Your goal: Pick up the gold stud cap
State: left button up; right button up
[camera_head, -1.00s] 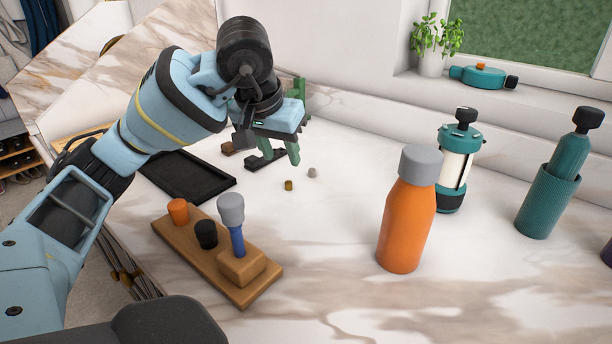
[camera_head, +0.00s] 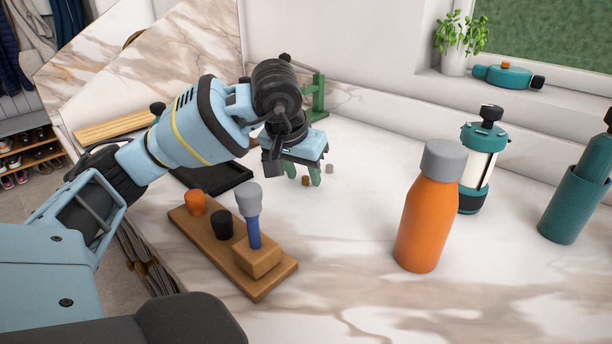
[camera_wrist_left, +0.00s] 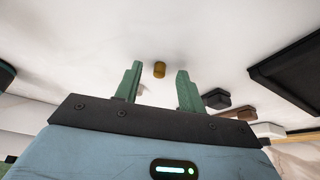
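The gold stud cap (camera_head: 305,180) is a tiny brass-coloured cylinder on the marble bench, just beside my left gripper's fingers. It also shows in the left wrist view (camera_wrist_left: 159,69), in line with the gap between the green fingers and beyond their tips. My left gripper (camera_head: 304,180) is open and empty, pointing down over the bench; its two fingers stand apart in the left wrist view (camera_wrist_left: 155,80). My right gripper is not in view.
A small grey cap (camera_head: 329,169) lies right of the gold one. A wooden block with pegs (camera_head: 276,274) stands in front, a black tray (camera_head: 232,180) behind the arm. An orange bottle (camera_head: 425,220) stands to the right. Bench between is clear.

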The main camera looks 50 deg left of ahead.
pick_arm(q)
jog(key=shift+w+f, duration=0.1)
jog(key=shift+f, duration=0.05)
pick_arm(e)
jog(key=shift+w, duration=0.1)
pick_arm(q)
jog(key=c, duration=0.7)
grip_shut()
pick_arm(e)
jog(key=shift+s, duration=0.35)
